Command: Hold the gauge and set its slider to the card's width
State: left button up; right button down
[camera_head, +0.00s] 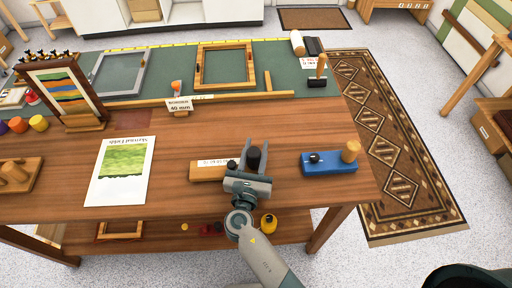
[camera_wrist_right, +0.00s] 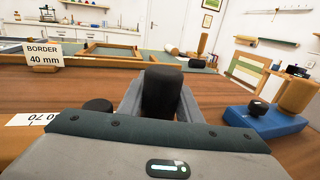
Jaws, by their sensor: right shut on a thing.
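The gauge (camera_head: 207,172) is a pale wooden bar with a white number strip, lying on the brown table. A small black knob (camera_head: 232,165) is at its right end; it also shows in the right wrist view (camera_wrist_right: 97,105). My right gripper (camera_head: 252,170) is shut on an upright black post (camera_wrist_right: 162,92) just right of that knob. The gripper hides where the post meets the gauge. A card (camera_head: 179,104) reading "BORDER 40 mm" stands at the table's back; it also shows in the wrist view (camera_wrist_right: 43,55). My left gripper is not in view.
A blue block (camera_head: 328,168) with a black knob and wooden peg sits to the right. A green landscape print (camera_head: 120,171) lies at left. Frames (camera_head: 223,84) lie on the green mat behind. Bare table separates print and gauge.

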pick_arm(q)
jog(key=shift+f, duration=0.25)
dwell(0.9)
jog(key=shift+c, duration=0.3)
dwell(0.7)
